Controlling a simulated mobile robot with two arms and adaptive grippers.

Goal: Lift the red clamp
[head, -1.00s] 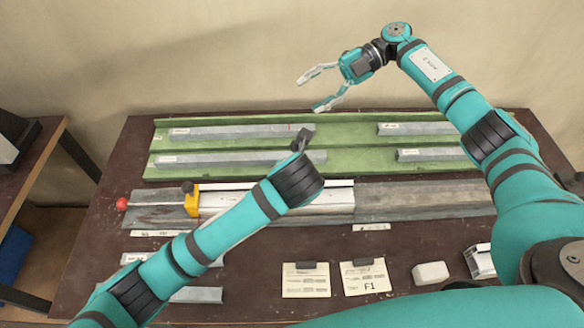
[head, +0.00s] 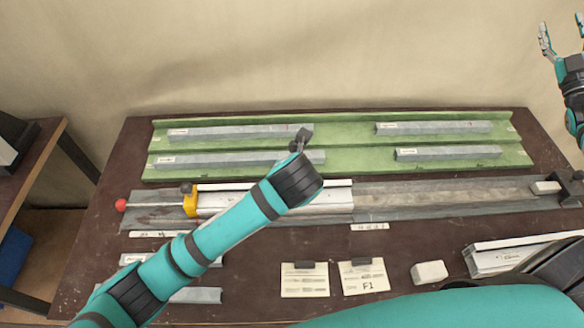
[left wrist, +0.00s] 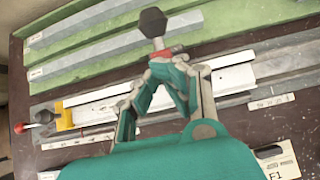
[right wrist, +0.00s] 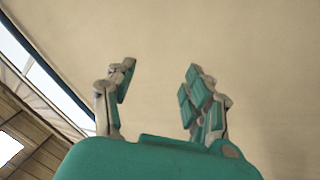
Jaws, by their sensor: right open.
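The red clamp shows in the left wrist view as a black knob (left wrist: 153,22) on a grey stem, with a small red part (left wrist: 163,53) at the fingertips. My left gripper (left wrist: 176,62) is shut on this red part. In the head view the black knob (head: 305,134) sticks out past my left wrist, in front of the green rack; the wrist hides the fingers and the rest of the clamp. I cannot tell its height above the bench. My right gripper (head: 562,22) is open and empty at the upper right, facing the wall.
The green rack (head: 350,160) holds several grey profiles. In front of it lies a long rail (head: 430,198) with a yellow block (head: 191,204) and a red ball knob (head: 121,205) at its left end. Cards (head: 305,281), a white block (head: 430,272) and further profiles lie near the front.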

